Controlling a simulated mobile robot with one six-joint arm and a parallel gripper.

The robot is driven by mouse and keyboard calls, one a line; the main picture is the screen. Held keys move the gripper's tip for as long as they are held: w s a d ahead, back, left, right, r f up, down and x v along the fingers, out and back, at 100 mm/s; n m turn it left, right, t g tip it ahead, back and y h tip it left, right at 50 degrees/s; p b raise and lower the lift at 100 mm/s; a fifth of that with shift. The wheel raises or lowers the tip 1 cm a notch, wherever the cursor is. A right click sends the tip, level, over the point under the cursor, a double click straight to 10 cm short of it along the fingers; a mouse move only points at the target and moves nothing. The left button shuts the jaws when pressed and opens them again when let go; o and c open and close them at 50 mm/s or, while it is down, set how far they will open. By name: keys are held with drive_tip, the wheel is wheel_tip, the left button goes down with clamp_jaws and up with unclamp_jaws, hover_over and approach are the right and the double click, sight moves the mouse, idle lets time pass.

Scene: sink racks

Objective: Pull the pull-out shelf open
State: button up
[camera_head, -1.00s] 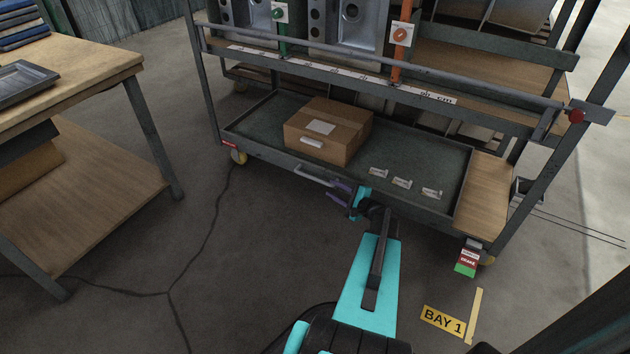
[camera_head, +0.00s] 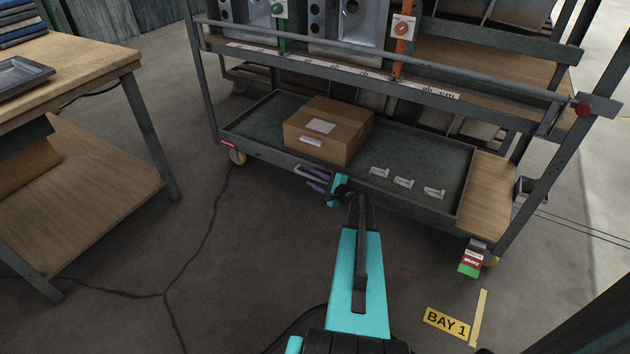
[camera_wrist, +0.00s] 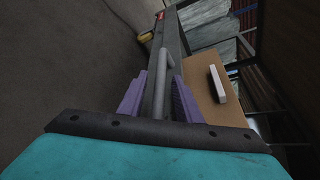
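The pull-out shelf (camera_head: 262,124) is a dark grey-green tray low in the metal rack. It appears pushed in, with its front edge along the rack's front. Its grey bar handle (camera_head: 307,173) is on the front, left of the middle. My gripper (camera_head: 315,181) has purple fingers and is at the handle. In the wrist view the handle (camera_wrist: 157,90) runs between the two fingers of my gripper (camera_wrist: 158,95). The fingers look spread, with a small gap beside the bar; contact is not clear.
A cardboard box (camera_head: 328,130) and several small clear pieces (camera_head: 403,182) sit on the shelf. A wooden workbench (camera_head: 95,62) stands at left. A red-green tag (camera_head: 472,259) hangs at the rack's right corner. The floor in front is clear, with a BAY 1 sign (camera_head: 447,322).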

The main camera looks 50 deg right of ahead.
drive_tip(key=shift+w, duration=0.1)
clamp_jaws()
drive_tip(key=shift+s, duration=0.2)
